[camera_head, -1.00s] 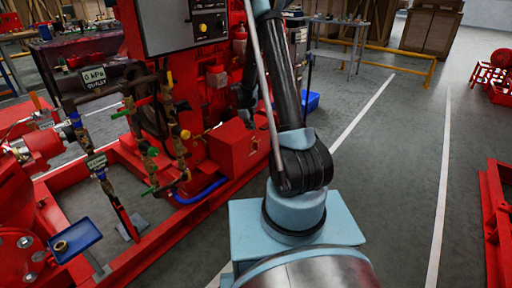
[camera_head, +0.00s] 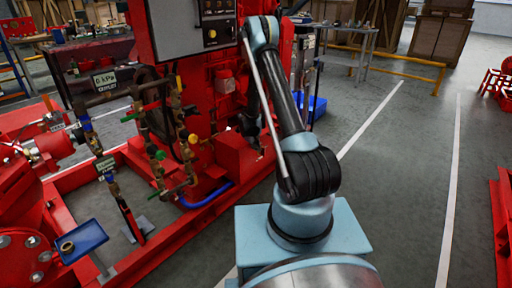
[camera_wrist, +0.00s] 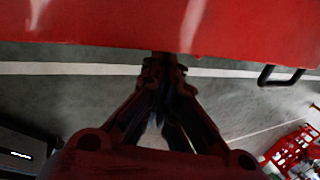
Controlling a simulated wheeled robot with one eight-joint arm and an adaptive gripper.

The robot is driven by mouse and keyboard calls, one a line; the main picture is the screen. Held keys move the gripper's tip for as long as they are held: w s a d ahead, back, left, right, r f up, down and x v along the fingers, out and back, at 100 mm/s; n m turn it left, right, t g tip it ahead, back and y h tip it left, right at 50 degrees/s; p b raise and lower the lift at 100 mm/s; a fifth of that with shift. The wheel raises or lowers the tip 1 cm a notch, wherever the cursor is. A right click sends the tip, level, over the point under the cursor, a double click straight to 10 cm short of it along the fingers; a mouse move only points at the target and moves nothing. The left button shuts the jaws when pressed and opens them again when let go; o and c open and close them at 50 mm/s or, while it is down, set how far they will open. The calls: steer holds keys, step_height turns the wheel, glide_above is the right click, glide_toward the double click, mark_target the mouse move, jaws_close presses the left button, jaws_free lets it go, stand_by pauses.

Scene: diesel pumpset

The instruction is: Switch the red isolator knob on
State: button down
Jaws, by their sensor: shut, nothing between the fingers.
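I cannot make out the red isolator knob in either view. The grey control panel (camera_head: 190,27) on the red pumpset has small round controls and a yellow-ringed button (camera_head: 212,33). In the wrist view my gripper (camera_wrist: 163,65) has its fingers together with nothing held. Its tips are at the lower edge of a broad red surface (camera_wrist: 100,20); whether they touch it I cannot tell. In the head view my arm covers part of the pumpset's right side, and the gripper is not clear there.
Pipes with valves (camera_head: 165,140) and a blue tray (camera_head: 82,240) stand at the left. A blue bin (camera_head: 312,108) is on the floor beyond my arm. A black handle (camera_wrist: 280,75) shows right in the wrist view. Grey floor (camera_head: 400,160) at right is clear.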

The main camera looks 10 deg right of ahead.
mark_target(263, 152)
steer(key=w+d+f, duration=0.4)
steer(key=f, duration=0.1)
steer(key=shift+d, duration=0.15)
steer(key=shift+w, duration=0.1)
stand_by(0.5)
